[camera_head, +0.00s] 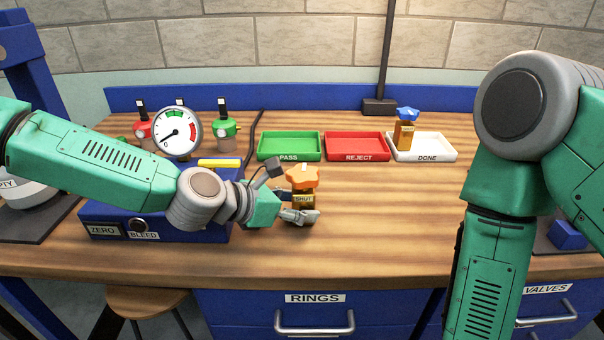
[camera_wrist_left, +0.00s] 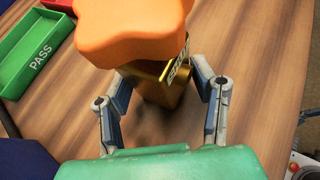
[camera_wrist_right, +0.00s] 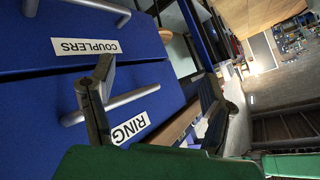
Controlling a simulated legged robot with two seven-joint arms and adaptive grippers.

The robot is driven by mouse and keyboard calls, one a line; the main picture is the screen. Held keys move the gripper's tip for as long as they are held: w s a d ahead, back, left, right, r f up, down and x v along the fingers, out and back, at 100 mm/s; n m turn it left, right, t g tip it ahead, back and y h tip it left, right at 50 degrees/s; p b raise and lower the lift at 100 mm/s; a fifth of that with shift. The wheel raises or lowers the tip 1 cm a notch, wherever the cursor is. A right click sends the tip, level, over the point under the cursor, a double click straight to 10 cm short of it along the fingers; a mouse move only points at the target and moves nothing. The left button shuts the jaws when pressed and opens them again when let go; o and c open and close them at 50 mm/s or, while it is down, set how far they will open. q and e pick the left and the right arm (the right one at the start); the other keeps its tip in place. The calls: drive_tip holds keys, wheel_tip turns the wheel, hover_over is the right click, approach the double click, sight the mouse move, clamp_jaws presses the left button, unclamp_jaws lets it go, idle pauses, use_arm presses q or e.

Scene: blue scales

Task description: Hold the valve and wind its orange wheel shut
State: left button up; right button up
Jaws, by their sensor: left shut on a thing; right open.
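The brass valve (camera_head: 302,200) stands upright on the wooden bench, with an orange lobed wheel (camera_head: 301,178) on top and a SHUT label on its body. My left gripper (camera_head: 297,216) is shut on the valve's body, below the wheel. In the left wrist view the wheel (camera_wrist_left: 130,30) fills the top, and the two fingers of the left gripper (camera_wrist_left: 162,98) lie on either side of the brass body (camera_wrist_left: 158,88). My right gripper (camera_wrist_right: 160,100) shows only in its wrist view, open and empty, in front of the blue drawers, away from the valve.
Green PASS (camera_head: 289,147), red REJECT (camera_head: 357,147) and white DONE (camera_head: 424,148) trays stand at the back. A brass valve with a blue wheel (camera_head: 406,115) is in the DONE tray. A blue box with a gauge (camera_head: 178,130) is left. Bench right of the orange-wheeled valve is clear.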

sight(301, 172)
drive_tip(key=s+a+r+n+g+y, duration=0.2)
drive_tip(key=a+r+n+g+y, duration=0.15)
drive_tip(key=a+r, duration=0.3)
drive_tip(key=s+a+r+n+g+y, duration=0.25)
drive_tip(key=a+r+y, duration=0.25)
drive_tip(key=r, duration=0.3)
drive_tip(key=w+a+r+m+t+y, duration=0.1)
drive_tip(key=w+r+y, duration=0.1)
drive_tip(key=w+r, duration=0.55)
drive_tip(key=w+a+r+m+t+y, duration=0.15)
drive_tip(key=w+r, duration=0.35)
drive_tip(key=r, duration=0.5)
drive_tip(key=w+d+r+n+t, duration=0.2)
drive_tip(key=w+d, duration=0.4)
drive_tip(key=w, duration=0.2)
drive_tip(key=w+d+f+n+h, duration=0.25)
drive_tip(key=w+d+f, duration=0.2)
drive_tip(key=d, duration=0.35)
drive_tip(key=w+d+f+n+h, duration=0.2)
drive_tip(key=w+d+f+n, duration=0.1)
drive_tip(key=d+f, duration=0.35)
drive_tip(key=shift+g, duration=0.35)
drive_tip(key=a, duration=0.7)
drive_tip(key=w+a, duration=0.1)
drive_tip(key=a, duration=0.3)
drive_tip(key=shift+a+r, duration=0.1)
drive_tip(key=shift+a, duration=0.15)
drive_tip(key=c, duration=1.2)
